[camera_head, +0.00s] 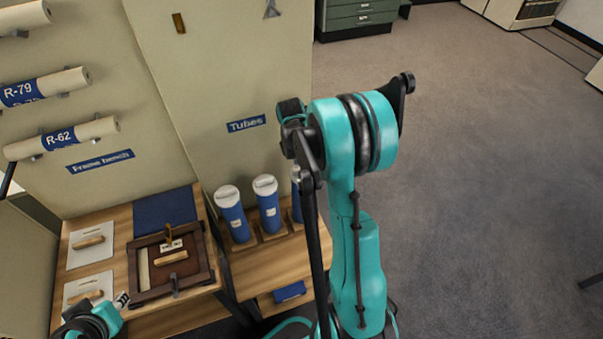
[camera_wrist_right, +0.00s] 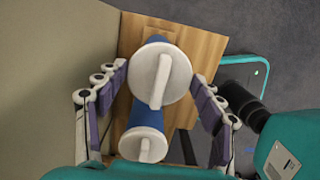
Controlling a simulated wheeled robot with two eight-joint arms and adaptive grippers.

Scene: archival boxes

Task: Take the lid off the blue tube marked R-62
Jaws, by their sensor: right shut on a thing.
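Blue tubes with white lids stand in a row in the head view: a left one (camera_head: 234,218), a middle one (camera_head: 269,208) and a right one (camera_head: 297,208) mostly behind my right arm. Their small labels are unreadable, so I cannot tell which is R-62. In the right wrist view my right gripper (camera_wrist_right: 160,85) is shut on a round white lid (camera_wrist_right: 163,70) with a raised bar. Blue tube body shows around it; whether lid and tube are apart is unclear. Another white lid (camera_wrist_right: 143,144) sits just below. My left gripper (camera_head: 121,300) is at lower left, its fingers unclear.
The wooden bench (camera_head: 255,268) carries the tubes. A framed board (camera_head: 172,262) and pale panels with wooden handles (camera_head: 88,242) lie to the left. Rolled tubes rest on wall holders, one with a blue R-62 sign (camera_head: 60,138). Open floor lies to the right.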

